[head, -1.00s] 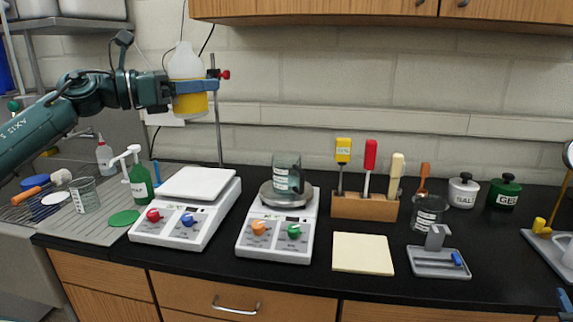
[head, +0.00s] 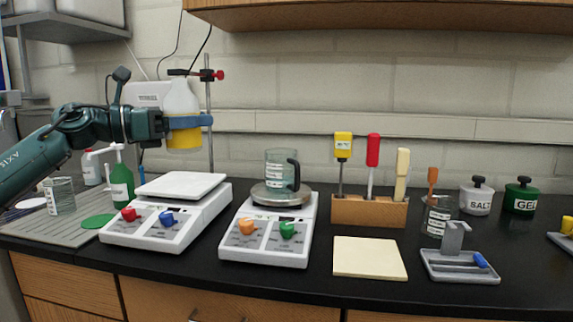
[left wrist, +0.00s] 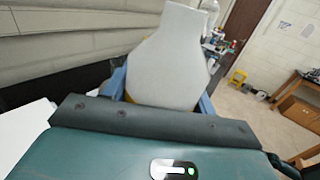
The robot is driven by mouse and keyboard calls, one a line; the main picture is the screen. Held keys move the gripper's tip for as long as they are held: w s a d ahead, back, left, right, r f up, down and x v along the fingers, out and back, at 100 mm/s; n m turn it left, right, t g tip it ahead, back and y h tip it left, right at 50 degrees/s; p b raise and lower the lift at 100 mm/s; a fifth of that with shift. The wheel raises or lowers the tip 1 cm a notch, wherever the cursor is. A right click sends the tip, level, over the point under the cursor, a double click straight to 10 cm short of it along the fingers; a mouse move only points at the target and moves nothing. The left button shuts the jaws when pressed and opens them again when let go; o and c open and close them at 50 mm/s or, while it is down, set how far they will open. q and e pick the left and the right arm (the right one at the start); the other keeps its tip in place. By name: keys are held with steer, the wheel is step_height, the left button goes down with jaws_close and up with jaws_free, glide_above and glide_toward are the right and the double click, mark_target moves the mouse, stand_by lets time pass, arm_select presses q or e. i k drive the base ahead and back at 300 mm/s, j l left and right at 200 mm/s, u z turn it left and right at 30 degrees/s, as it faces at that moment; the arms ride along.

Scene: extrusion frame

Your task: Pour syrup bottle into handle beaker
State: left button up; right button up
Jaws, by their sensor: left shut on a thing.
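The syrup bottle (head: 183,104) is white and translucent above, with yellow-orange content at its bottom. My left gripper (head: 190,122) is shut on it and holds it upright in the air, above and behind the left scale. In the left wrist view the bottle (left wrist: 170,65) stands between the blue fingers, its lower part hidden by the gripper body. The handle beaker (head: 280,168), clear glass with a dark handle on its right, stands on the round plate of the right scale (head: 262,252), to the right of and below the bottle. My right gripper does not show.
The left scale (head: 150,232) has a bare white plate. A stand with a red-knobbed clamp (head: 218,75) rises behind the bottle. A green bottle (head: 122,185) and a glass beaker (head: 60,197) stand at left. A wooden tool block (head: 368,212) stands right of the handle beaker.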

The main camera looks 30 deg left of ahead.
mark_target(282, 170)
steer(key=i, duration=0.85)
